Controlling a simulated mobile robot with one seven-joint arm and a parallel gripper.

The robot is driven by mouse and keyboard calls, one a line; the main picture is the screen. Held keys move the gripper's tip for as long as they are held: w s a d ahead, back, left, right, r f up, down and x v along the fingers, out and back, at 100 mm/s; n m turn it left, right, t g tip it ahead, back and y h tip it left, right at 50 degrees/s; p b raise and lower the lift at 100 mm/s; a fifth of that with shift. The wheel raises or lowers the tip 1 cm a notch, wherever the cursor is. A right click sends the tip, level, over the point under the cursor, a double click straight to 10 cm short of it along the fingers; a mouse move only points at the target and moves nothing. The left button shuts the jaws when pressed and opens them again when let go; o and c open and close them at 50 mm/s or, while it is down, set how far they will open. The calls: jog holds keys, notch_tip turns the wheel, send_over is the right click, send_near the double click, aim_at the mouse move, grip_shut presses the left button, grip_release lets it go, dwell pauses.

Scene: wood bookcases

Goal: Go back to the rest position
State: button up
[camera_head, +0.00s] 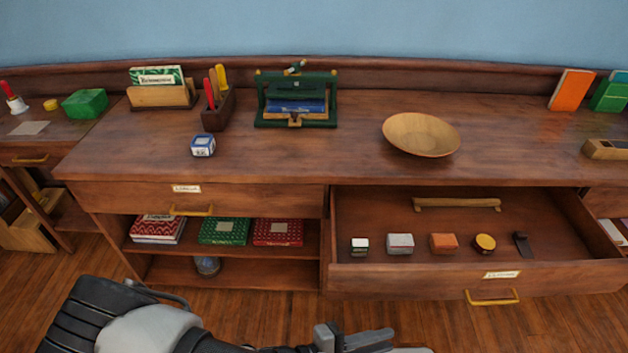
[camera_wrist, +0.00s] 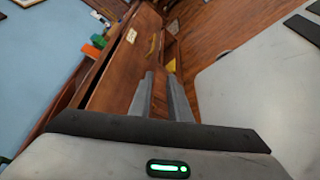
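My gripper (camera_wrist: 161,78) shows in the wrist view with its two grey fingers a little apart and nothing between them. In the head view, my gripper (camera_head: 345,340) is at the bottom edge, low in front of the bookcase and below the open drawer (camera_head: 385,281). Its lower part is cut off by the frame. My arm reaches in from the lower left. The drawer is pulled out, with its brass handle (camera_head: 492,298) on the front.
A wooden bowl (camera_head: 421,134) and a blue-and-white cube (camera_head: 203,145) stand on the top. The closed drawer (camera_head: 250,199) is left. Wood floor lies in front.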

jog(key=w+a+r+m+g+y+p, duration=0.1)
jog(key=a+r+m+g+y+p, duration=0.15)
jog(key=r, duration=0.55)
jog(key=w+a+r+m+g+y+p, duration=0.1)
jog(key=a+r+m+g+y+p, duration=0.2)
jog(key=r, duration=0.5)
jog(key=w+a+r+m+g+y+p, duration=0.15)
jog(key=r+y+p, duration=0.25)
jog(key=r, duration=0.4)
jog(key=d+r+m+t+y+p, duration=0.1)
jog(key=d+r+t+y+p, duration=0.1)
jog(key=r, duration=1.3)
jog(key=d+r+m+t+y+p, duration=0.2)
jog(key=d+r+t+y+p, duration=0.1)
jog(key=r, duration=1.3)
jog(key=d+t+p, duration=0.1)
jog(key=t+p, duration=0.1)
jog(key=p, duration=0.1)
jog(key=shift+d+r+t, duration=0.25)
jog(key=shift+d+t, duration=0.15)
